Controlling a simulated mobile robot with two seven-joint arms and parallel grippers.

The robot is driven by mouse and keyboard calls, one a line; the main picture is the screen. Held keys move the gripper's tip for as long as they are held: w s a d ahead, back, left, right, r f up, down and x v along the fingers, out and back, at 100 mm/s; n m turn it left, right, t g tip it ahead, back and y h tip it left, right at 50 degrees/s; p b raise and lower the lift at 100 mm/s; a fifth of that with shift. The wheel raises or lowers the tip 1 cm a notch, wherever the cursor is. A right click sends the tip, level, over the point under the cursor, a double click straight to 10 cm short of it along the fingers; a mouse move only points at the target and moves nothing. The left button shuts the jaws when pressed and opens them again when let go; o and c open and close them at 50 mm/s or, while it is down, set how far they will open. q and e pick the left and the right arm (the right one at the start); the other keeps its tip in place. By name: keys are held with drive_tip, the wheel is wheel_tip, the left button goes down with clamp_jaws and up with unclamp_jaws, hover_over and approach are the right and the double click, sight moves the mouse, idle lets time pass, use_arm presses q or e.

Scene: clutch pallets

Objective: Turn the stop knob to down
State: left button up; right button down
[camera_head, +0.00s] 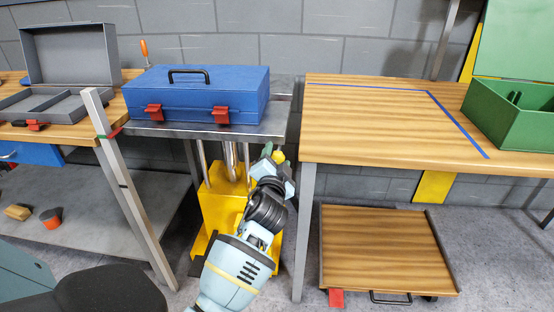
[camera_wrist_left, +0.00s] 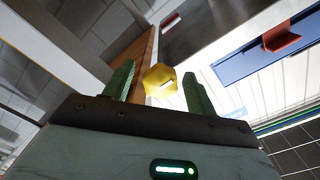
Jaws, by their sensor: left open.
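The stop knob (camera_wrist_left: 157,76) is a yellow faceted knob with a small pale mark, in the middle of the left wrist view. In the head view a small yellow piece of it (camera_head: 279,157) shows by my left gripper (camera_head: 276,158), below the front right edge of the metal table. In the wrist view my left gripper (camera_wrist_left: 158,86) is open, with one green finger on each side of the knob. I cannot tell whether a finger touches it. My right gripper is not in view.
A blue toolbox (camera_head: 195,95) with red latches stands on the metal table (camera_head: 160,128), above a yellow lift base (camera_head: 222,210). A wooden table (camera_head: 385,125) is close on the right, with a green crate (camera_head: 515,115). A low wooden cart (camera_head: 385,250) stands on the floor.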

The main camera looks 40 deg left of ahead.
use_arm(q)
drive_tip(key=shift+s, duration=0.1)
drive_tip(key=v, duration=0.7)
drive_tip(key=shift+s+d, duration=0.25)
idle(0.4)
